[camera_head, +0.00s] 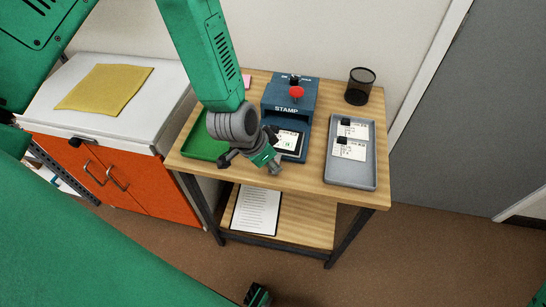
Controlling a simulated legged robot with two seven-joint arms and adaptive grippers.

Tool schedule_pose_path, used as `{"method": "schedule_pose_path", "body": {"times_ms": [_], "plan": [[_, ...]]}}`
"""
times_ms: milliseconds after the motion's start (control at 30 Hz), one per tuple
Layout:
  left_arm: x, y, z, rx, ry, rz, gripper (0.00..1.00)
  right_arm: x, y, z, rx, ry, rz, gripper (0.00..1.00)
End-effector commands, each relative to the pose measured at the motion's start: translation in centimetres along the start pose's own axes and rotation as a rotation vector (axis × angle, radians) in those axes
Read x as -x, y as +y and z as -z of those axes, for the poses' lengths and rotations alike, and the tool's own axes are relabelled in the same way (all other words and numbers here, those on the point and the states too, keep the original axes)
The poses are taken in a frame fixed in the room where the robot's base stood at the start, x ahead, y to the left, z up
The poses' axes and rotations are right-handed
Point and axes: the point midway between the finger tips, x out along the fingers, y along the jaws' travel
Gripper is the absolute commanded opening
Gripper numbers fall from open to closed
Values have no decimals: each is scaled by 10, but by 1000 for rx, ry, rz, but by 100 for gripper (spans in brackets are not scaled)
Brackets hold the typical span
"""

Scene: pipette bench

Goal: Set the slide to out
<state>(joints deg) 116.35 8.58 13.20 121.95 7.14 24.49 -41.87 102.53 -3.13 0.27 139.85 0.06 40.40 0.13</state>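The blue stamp machine (289,97), with a red knob on top, stands at the back middle of the wooden table. Its low front part (296,155), which looks like the slide, holds a white card (287,141) with a dark frame. My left gripper (250,166) is in front of and left of this part, with its fingers spread and nothing visible between them. It hides the part's front left edge. I cannot tell whether it touches the part or how far the slide is out. My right gripper is not clearly in view.
A green tray (199,143) lies at the left, partly behind my gripper. A grey tray (350,176) at the right holds cards and small black blocks. A black mesh cup (360,86) stands at the back right. An orange cabinet (128,177) stands left of the table.

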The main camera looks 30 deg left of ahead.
Motion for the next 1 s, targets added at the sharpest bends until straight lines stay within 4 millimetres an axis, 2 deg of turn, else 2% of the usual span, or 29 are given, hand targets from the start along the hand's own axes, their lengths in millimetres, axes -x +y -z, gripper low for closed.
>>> {"method": "schedule_pose_path", "body": {"times_ms": [33, 67, 100, 467, 567, 800, 1000], "plan": [[0, 3, -5, 0, -11, -8, 30, 0, 0, 0, 0, 0, 0, 40], [0, 3, -5, 0, -11, -8, 40, 0, 0, 0, 0, 0, 0, 40], [0, 3, -4, 0, -11, -7, 43, 0, 0, 0, 0, 0, 0, 40], [4, 1, -2, -1, -7, -5, 43, 1, 0, -3, 0, 2, 0, 40], [16, 1, -1, -1, -5, -4, 43, 1, 0, -3, 0, 2, 0, 40], [67, 0, -1, -1, -4, -3, 43, 1, 0, -3, 0, 3, 0, 40], [101, 0, -1, -1, -6, -4, 43, 1, 0, -2, 0, 2, 0, 40]]}}
